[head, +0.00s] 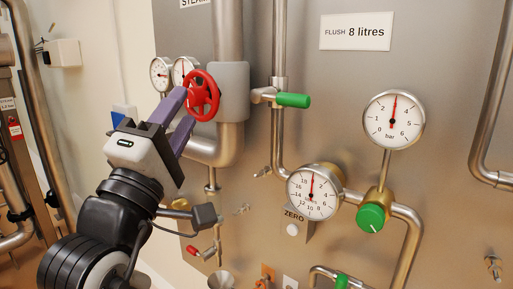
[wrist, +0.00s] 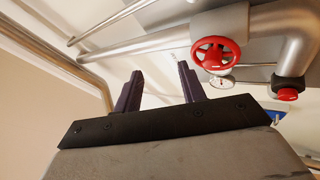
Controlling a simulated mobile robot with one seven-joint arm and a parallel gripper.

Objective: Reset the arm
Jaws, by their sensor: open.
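My gripper (head: 182,118) is raised in front of the steel panel (head: 350,75), at the left in the head view. Its two purple fingers point up toward the red handwheel (head: 202,95) and overlap its lower left edge in that view. In the wrist view my gripper (wrist: 158,82) has its fingers spread apart with nothing between them. There the red handwheel (wrist: 217,54) lies to the right of the fingers, apart from them. My gripper is open and empty.
A green-handled valve (head: 293,100), a flow gauge (head: 314,192), a green knob (head: 371,217) and a bar gauge (head: 394,119) are on the panel to the right. Pipes run close around my arm. Two small gauges sit behind the handwheel. A "FLUSH 8 litres" sign (head: 356,32) hangs above.

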